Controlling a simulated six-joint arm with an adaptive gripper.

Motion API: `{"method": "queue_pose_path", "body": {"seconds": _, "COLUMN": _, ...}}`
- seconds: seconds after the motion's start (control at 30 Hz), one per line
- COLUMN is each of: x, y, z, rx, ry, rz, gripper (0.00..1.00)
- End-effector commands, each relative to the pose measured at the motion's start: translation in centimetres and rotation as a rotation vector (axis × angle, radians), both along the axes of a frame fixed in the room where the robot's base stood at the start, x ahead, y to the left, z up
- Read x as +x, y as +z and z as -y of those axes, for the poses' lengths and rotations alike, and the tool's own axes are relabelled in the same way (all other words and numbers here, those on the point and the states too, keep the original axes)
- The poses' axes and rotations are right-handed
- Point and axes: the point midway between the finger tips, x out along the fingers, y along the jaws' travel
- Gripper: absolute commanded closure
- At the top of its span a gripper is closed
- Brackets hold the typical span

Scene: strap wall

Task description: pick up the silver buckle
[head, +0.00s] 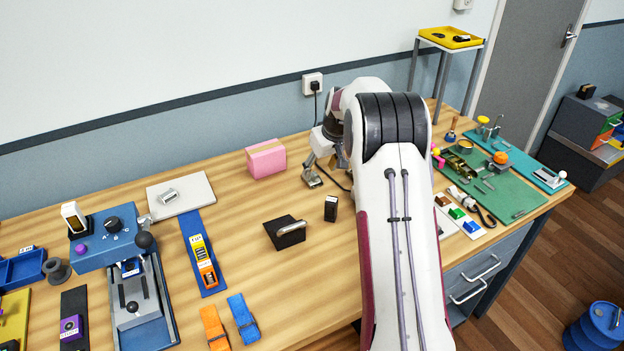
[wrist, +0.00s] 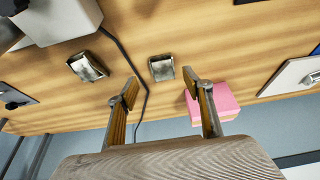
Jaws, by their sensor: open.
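A small silver buckle (wrist: 161,67) with a squarish frame lies on the wooden table in the wrist view. It is just beyond my gripper (wrist: 159,84), roughly centred between the fingertips. The jaws are open and nothing is held. A second metallic buckle-like piece (wrist: 87,66) with a darker frame lies to the left, beyond the black cable. In the head view my gripper (head: 314,178) is low near the table behind the arm, and the buckle there cannot be told apart from the fingers.
A pink block (head: 266,159) stands close beside the gripper; the wrist view shows it by the right finger. A black cable (wrist: 140,75) runs past the left finger. A small black box (head: 331,208) and a black plate with a silver handle (head: 285,233) stand nearer the front.

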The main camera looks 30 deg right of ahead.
Motion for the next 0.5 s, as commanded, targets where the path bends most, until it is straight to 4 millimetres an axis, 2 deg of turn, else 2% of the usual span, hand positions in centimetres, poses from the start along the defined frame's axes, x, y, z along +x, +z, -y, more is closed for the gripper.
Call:
{"method": "queue_pose_path", "body": {"seconds": 0.27, "x": 0.2, "y": -0.5, "z": -0.1, "rx": 0.0, "ry": 0.0, "rz": -0.001, "gripper": 0.49}}
{"method": "queue_pose_path", "body": {"seconds": 0.5, "x": 1.1, "y": -2.7, "z": -0.6, "rx": 0.001, "ry": 0.001, "rz": -0.001, "gripper": 0.49}}
